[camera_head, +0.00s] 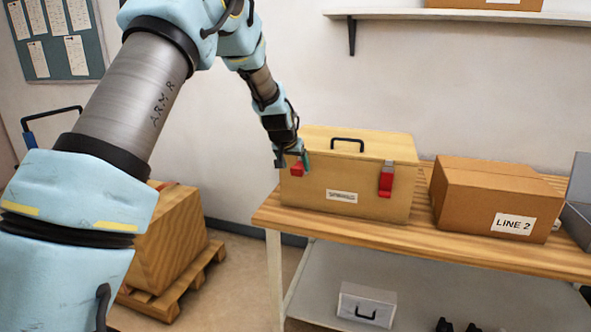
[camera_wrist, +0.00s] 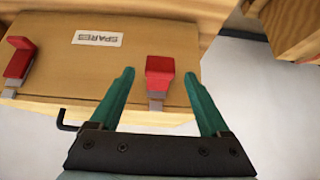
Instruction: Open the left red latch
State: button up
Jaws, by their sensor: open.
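A tan wooden box (camera_head: 340,190) with a label and a black lid handle (camera_head: 348,142) stands on the workbench. The left red latch (camera_head: 298,169) is on its front near the left edge, partly hidden by my gripper (camera_head: 292,164). In the wrist view, which is turned upside down, the left latch (camera_wrist: 160,78) lies between the two green fingers of my gripper (camera_wrist: 160,80), apart from both. My gripper is open and empty. The right red latch (camera_head: 386,180) is on the right of the box front; it also shows in the wrist view (camera_wrist: 18,58).
A cardboard box (camera_head: 495,197) marked LINE 2 stands right of the wooden box on the workbench (camera_head: 440,243). A shelf (camera_head: 450,14) hangs above. A white case (camera_head: 366,304) is on the lower shelf. A crate on a pallet (camera_head: 170,240) stands at left.

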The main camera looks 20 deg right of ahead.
jog(key=b+v, duration=0.2)
jog(key=v, duration=0.7)
jog(key=shift+b, duration=0.35)
jog(key=s+a+f+n+g+y, duration=0.1)
jog(key=s+a+f+n+y, duration=0.1)
jog(key=a, duration=0.9)
jog(key=s+a+f+n+y, duration=0.1)
jog(key=s+a+f+n, duration=0.1)
jog(key=a, duration=0.9)
jog(key=s+a+f+n+g+y, duration=0.1)
jog(key=s+a+f, duration=0.1)
jog(key=s+a, duration=0.6)
jog(key=s+a+f+n+g, duration=0.1)
jog(key=s+a+f+n, duration=0.1)
jog(key=s+a, duration=0.6)
jog(key=shift+a+f+g+y, duration=0.4)
jog(key=shift+a+f, duration=0.2)
jog(key=shift+a, duration=0.05)
